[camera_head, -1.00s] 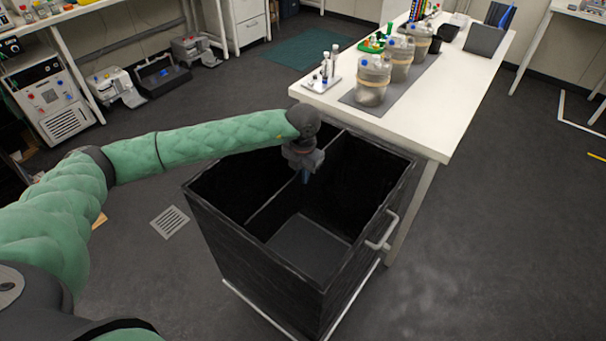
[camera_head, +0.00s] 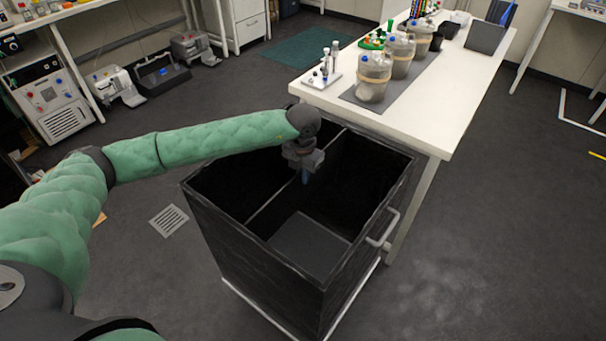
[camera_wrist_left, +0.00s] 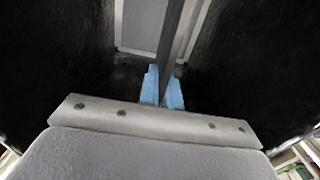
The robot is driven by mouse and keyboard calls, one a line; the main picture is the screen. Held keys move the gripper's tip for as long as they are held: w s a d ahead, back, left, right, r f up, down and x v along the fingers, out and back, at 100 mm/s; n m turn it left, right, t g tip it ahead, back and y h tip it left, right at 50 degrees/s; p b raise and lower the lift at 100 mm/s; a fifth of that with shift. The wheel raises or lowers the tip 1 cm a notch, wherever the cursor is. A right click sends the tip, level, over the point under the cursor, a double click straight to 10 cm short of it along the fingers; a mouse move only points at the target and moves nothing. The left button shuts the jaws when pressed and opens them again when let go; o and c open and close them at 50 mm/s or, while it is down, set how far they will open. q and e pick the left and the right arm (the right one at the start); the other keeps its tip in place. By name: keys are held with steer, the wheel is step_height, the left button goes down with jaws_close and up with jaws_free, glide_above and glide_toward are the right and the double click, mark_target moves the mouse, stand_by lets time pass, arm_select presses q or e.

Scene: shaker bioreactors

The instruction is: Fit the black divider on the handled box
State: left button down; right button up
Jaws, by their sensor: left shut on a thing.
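The handled box (camera_head: 260,260) is a tall, open-topped black box with a light metal handle (camera_head: 383,232) on its right side. The black divider (camera_head: 272,213) stands upright across the inside of the box and splits it into two compartments. My left gripper (camera_head: 306,176) is over the middle of the box, with its blue fingertips pointing down at the divider's top edge. In the left wrist view the blue fingers (camera_wrist_left: 162,90) are shut on the divider (camera_wrist_left: 171,40), one on each side. The divider's lower edge is hidden. My right gripper is not in view.
A white table (camera_head: 430,110) stands against the far right of the box. It carries large clear bottles (camera_head: 374,80) on a grey mat and a small rack of vials (camera_head: 326,75). The floor left and right of the box is mostly clear.

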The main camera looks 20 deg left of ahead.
mark_target(303, 196)
arm_select(q)
steer(key=shift+f+b, duration=4.6)
steer(key=shift+f, duration=0.45)
stand_by(2.2)
steer(key=c, duration=1.5)
jaws_free()
